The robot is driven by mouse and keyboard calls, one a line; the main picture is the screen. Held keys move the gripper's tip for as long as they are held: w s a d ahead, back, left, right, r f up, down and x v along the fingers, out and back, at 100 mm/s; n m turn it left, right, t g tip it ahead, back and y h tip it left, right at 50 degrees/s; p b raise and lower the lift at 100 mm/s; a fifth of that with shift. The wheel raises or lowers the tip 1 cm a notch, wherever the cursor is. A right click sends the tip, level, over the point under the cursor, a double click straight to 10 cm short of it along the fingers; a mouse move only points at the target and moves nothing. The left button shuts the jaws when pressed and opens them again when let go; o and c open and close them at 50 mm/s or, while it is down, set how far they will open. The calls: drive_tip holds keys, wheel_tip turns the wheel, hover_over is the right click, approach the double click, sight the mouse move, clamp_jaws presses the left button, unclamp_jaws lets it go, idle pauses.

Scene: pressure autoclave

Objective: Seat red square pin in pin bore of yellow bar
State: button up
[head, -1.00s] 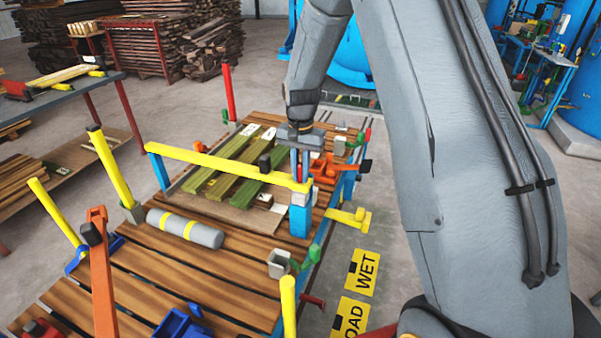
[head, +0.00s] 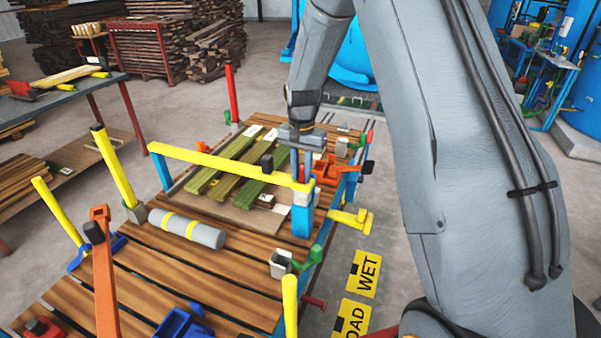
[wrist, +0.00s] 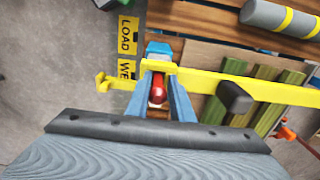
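The yellow bar (head: 225,166) spans from a blue post at the left to a blue post (head: 302,222) at the right. My gripper (head: 301,178) points down over the bar's right end. In the wrist view its two blue fingers (wrist: 160,82) stand on either side of the red pin (wrist: 158,93) and appear closed on it. The pin is upright at the end of the yellow bar (wrist: 210,82). The bore and the pin's lower end are hidden, so I cannot tell how deep the pin sits.
A black knob (head: 267,162) stands on the bar, left of my gripper. An orange clamp (head: 326,171) is close on the right. Green-brown boards (head: 238,185) lie behind and under the bar. A grey cylinder with yellow bands (head: 187,229) lies on the slatted deck.

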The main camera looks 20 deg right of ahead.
drive_tip(key=shift+s+d+f, duration=0.3)
drive_tip(key=shift+s+f, duration=0.15)
drive_tip(key=shift+f, duration=0.2)
drive_tip(key=r+b, duration=0.1)
drive_tip(key=r, duration=0.3)
drive_tip(key=r+b, duration=0.1)
drive_tip(key=r, duration=0.3)
drive_tip(key=r+b, duration=0.1)
drive_tip(key=r, duration=0.3)
drive_tip(key=shift+w+a+r, duration=0.1)
drive_tip(key=shift+w+a, duration=0.05)
drive_tip(key=shift+w, duration=0.2)
drive_tip(key=shift+r, duration=0.4)
drive_tip(key=shift+s+r, duration=0.1)
drive_tip(key=shift+s, duration=0.05)
drive_tip(key=s+f+n, duration=0.3)
drive_tip(key=s, duration=0.9)
drive_tip(key=s+f+n+t, duration=0.1)
drive_tip(key=s+f+n, duration=0.3)
drive_tip(key=s, duration=0.8)
drive_tip(key=shift+s+f, duration=0.25)
drive_tip(key=shift+s, duration=0.1)
